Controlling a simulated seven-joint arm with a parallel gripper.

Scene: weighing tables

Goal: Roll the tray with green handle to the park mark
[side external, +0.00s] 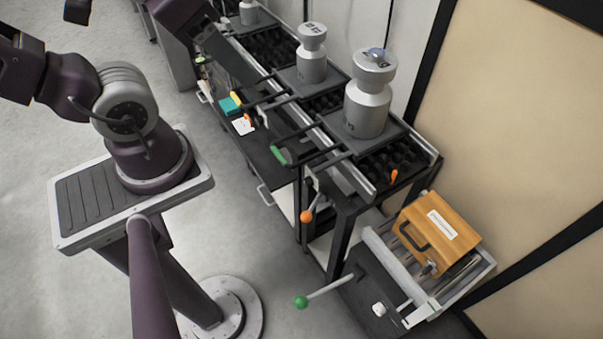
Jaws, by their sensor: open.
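The tray with green handle (351,145) is the nearest of the trays on the roller table and carries a large grey weight (367,105). Its black handle bars reach left to a green grip (279,155) that overhangs the table's edge. The weight stands upright on the tray. I cannot pick out a park mark for certain; a small orange marker (394,175) stands at the near end of the rollers. A purple link of my arm crosses the top of the picture, left of the table. I cannot make out my gripper's fingers in this view.
A second tray with a smaller weight (311,60) stands behind. An orange-knobbed lever (306,215) is below the table's near end. A wooden box (437,235) and a green-knobbed lever (301,302) are at lower right.

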